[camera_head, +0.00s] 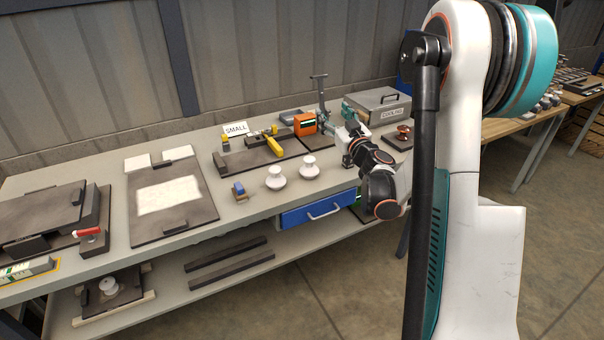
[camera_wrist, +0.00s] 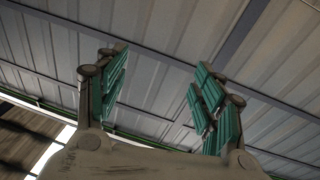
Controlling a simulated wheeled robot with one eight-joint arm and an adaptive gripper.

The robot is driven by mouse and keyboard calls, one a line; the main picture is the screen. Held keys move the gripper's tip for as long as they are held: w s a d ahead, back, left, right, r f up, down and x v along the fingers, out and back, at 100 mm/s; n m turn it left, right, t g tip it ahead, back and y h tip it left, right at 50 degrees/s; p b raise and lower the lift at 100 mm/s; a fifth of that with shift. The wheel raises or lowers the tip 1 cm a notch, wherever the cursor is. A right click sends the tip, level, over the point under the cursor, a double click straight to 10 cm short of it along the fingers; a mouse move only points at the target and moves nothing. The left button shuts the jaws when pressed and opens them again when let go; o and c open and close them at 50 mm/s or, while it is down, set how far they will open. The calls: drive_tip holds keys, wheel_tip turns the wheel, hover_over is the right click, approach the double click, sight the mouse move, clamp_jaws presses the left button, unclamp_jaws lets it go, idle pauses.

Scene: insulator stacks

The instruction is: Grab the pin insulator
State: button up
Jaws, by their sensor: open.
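Two white ribbed insulators stand upright side by side near the front of the bench, a left one (camera_head: 275,179) and a right one (camera_head: 309,168). A brown insulator (camera_head: 402,132) stands on a dark plate to the right, and another white one (camera_head: 107,287) sits on the lower shelf. I cannot tell which is the pin insulator. My gripper (camera_head: 338,112) is raised above the back right of the bench, apart from all of them. In the wrist view my gripper (camera_wrist: 158,72) is open and empty, its teal-padded fingers pointing at the corrugated metal surface.
An orange device (camera_head: 305,125), a yellow tool (camera_head: 274,147) and a "SMALL" sign (camera_head: 236,128) stand behind the white insulators. A grey case (camera_head: 382,105) is at the back right. A blue drawer (camera_head: 316,208) hangs under the bench.

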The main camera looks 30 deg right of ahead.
sight(312, 165)
drive_tip(key=s+f+n+g+y+b, duration=0.1)
drive_tip(key=s+f+y, duration=0.2)
drive_tip(key=f, duration=0.7)
drive_tip(key=s+f+n+g+y+b, duration=0.1)
drive_tip(key=s+f+y+b, duration=0.15)
drive_tip(key=f, duration=0.75)
drive_tip(key=x, duration=0.2)
drive_tip(key=p+x, duration=0.1)
drive_tip(key=x, duration=0.2)
drive_tip(key=a+p+x, duration=0.1)
drive_tip(key=x, duration=0.1)
drive_tip(key=shift+w, duration=0.1)
drive_tip(key=shift+w+a, duration=0.15)
drive_tip(key=shift+w, duration=0.3)
drive_tip(key=b+x, duration=0.1)
drive_tip(key=x, duration=0.3)
drive_tip(key=shift+a+f+b, duration=0.25)
drive_tip(key=shift+b, duration=0.1)
drive_tip(key=shift+w+r, duration=0.1)
drive_tip(key=shift+w, duration=0.45)
drive_tip(key=shift+s+a, duration=0.1)
drive_tip(key=c, duration=1.5)
